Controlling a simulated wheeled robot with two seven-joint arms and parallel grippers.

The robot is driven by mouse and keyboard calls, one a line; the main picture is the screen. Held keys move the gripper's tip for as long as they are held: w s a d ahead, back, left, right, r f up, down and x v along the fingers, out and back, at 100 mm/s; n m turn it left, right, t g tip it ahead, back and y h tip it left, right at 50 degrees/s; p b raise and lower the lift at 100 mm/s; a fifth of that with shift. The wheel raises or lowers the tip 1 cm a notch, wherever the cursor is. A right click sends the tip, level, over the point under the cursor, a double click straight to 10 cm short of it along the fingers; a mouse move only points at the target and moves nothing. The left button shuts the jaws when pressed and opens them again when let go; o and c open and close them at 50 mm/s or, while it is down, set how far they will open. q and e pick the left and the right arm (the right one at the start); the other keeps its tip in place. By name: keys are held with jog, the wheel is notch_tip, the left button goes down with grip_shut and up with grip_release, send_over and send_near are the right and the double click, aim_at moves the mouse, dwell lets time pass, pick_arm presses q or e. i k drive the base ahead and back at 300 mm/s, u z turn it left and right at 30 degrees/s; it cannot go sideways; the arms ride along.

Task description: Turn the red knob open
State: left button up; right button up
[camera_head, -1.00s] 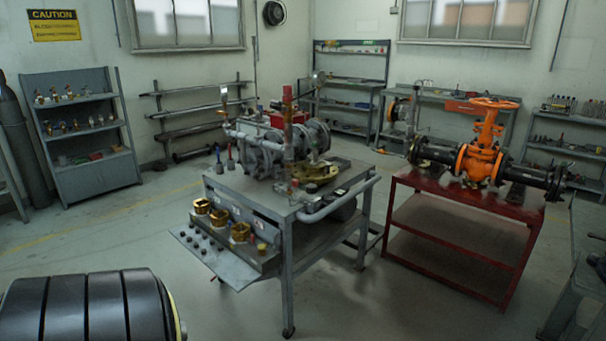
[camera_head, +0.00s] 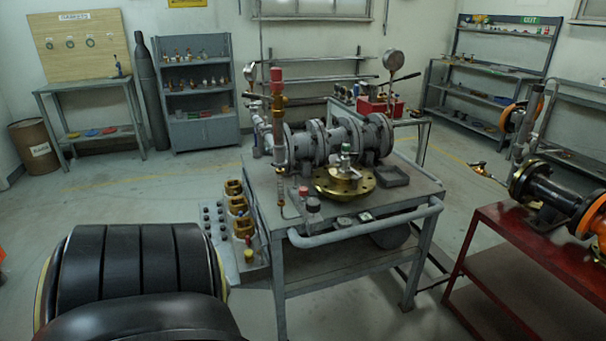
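A red-topped upright fitting (camera_head: 277,82) stands at the left end of the grey pipe assembly (camera_head: 337,140) on a grey cart. A smaller red knob (camera_head: 303,191) sits low near the cart's front edge, left of a brass flange (camera_head: 344,181). I cannot tell which of these is the task's red knob. An orange-and-black valve body (camera_head: 592,215) is cut off by the right edge, and its handwheel is out of view. Neither of my grippers is in view.
The grey cart has a front rail (camera_head: 365,228) and a side panel with brass fittings (camera_head: 236,205). A red table (camera_head: 510,222) stands at the right. Shelves (camera_head: 196,92) line the back wall.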

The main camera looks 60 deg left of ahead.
aim_at(303, 191)
jog(key=u, duration=0.85)
jog(key=i, duration=1.3)
jog(key=u, duration=1.25)
